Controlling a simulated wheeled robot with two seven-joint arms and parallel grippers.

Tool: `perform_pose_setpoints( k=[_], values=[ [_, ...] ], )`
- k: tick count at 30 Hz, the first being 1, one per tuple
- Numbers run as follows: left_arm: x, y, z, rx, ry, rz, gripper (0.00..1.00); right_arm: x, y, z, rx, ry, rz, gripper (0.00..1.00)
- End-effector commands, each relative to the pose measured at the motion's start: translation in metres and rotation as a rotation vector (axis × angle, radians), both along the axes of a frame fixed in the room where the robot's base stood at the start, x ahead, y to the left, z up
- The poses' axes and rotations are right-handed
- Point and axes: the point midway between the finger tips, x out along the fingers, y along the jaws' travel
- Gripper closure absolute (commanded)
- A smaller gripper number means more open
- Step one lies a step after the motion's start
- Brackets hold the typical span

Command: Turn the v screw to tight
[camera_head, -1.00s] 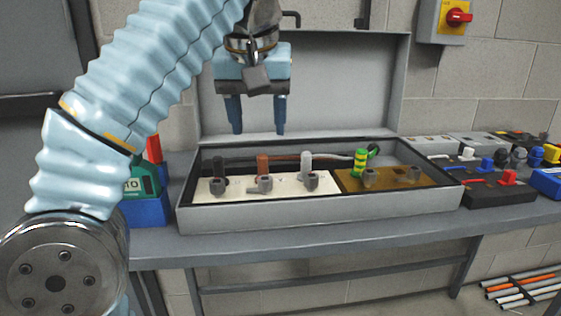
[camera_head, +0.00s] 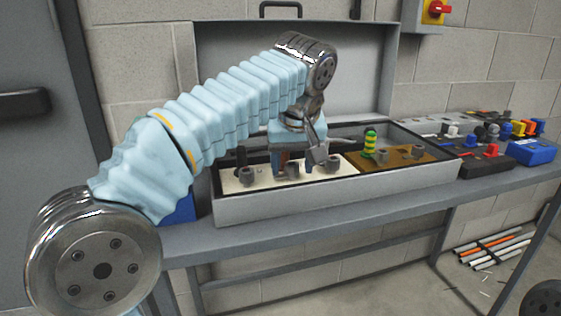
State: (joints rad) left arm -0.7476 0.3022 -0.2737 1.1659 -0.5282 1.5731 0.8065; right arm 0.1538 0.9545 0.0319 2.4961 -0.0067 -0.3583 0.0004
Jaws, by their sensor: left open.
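An open grey box (camera_head: 330,203) on the bench holds a white block (camera_head: 262,183) with three dark screws and a brown block (camera_head: 405,160) with two more. The middle screw of the white block, which I take as the v screw (camera_head: 292,171), sits at the fingertips of my left gripper (camera_head: 294,170). The gripper points down and is open, with one finger on each side of that screw as seen from here. I cannot tell whether the fingers touch it. The arm hides most of the cables behind, and no screw labels are readable. My right gripper is out of view.
The box's raised lid (camera_head: 360,75) stands behind my arm. A green-yellow cable end (camera_head: 370,142) rises at the brown block. To the right are a dark tray (camera_head: 485,165) with coloured parts and a blue box (camera_head: 531,151). The bench front edge (camera_head: 350,221) is clear.

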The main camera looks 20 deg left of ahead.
Motion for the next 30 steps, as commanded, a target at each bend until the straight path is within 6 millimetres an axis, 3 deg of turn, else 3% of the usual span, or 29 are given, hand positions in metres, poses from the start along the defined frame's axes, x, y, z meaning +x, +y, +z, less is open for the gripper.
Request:
perform_pose_setpoints(
  k=[6, 17, 30],
  values=[
    [0.0, -0.0001, -0.0001, 0.0, 0.0, 0.0, 0.46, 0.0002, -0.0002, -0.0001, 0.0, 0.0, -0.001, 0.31],
    [-0.0002, 0.0001, 0.0001, 0.001, 0.0, 0.0, 0.99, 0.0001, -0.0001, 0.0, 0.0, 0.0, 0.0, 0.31],
    [-0.001, 0.0019, 0.0001, -0.001, 0.001, -0.111, 0.99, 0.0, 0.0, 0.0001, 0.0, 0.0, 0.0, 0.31]
  ],
)
